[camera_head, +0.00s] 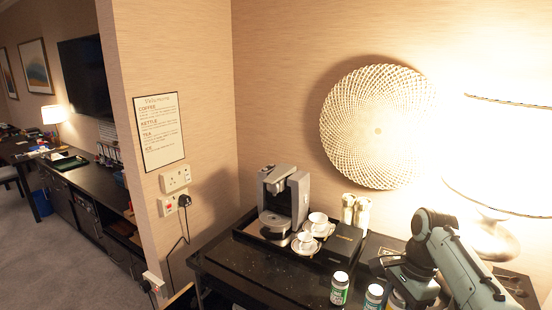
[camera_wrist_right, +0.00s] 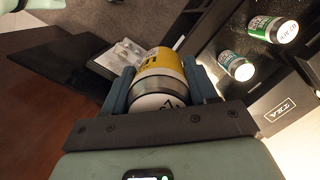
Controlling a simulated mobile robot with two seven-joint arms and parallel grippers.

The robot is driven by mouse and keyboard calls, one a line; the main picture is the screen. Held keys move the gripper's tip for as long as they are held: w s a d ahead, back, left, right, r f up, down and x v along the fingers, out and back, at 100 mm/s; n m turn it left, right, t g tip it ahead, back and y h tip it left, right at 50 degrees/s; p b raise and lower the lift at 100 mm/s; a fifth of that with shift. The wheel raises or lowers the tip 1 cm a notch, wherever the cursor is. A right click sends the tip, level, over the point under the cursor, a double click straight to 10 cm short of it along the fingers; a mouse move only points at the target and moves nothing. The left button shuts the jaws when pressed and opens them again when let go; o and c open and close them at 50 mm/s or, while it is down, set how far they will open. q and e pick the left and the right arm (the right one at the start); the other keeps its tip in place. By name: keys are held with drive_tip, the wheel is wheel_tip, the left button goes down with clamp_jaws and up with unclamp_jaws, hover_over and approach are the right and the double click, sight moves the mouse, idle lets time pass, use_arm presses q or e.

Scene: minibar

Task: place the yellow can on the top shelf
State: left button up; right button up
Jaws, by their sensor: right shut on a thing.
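The yellow can (camera_wrist_right: 165,77) sits between the two fingers of my right gripper (camera_wrist_right: 163,82) in the right wrist view, its silver end towards the camera. The gripper is shut on it. In the head view my right arm comes in from the right; a small part of the yellow can (camera_head: 396,301) shows at the bottom edge below the wrist, and the fingers are mostly hidden. I cannot make out the top shelf for certain in either view. My left gripper is not in view.
A green can (camera_head: 340,288) and a blue-labelled can (camera_head: 374,296) stand on the dark counter (camera_head: 240,280). Behind them are a black box (camera_head: 342,243), white cups (camera_head: 306,240), a coffee machine (camera_head: 284,200) and a lamp (camera_head: 490,235). Dark panels (camera_wrist_right: 75,70) show beside the can.

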drive_tip(key=a+f+n, duration=0.2)
drive_tip(key=f+n, duration=0.3)
drive_tip(key=f, duration=0.4)
drive_tip(key=s+a+f+n+g+h, duration=0.1)
drive_tip(key=a+f+n, duration=0.2)
drive_tip(key=f, duration=0.7)
drive_tip(key=s+a+f+n, duration=0.1)
drive_tip(key=a+f+n, duration=0.2)
drive_tip(key=f+n, duration=0.4)
wheel_tip(320, 180, down, 3)
drive_tip(key=shift+s+r+h, duration=0.15)
drive_tip(key=shift+s+h, duration=0.05)
drive_tip(key=shift+h, duration=0.2)
drive_tip(key=shift+w+a, duration=0.2)
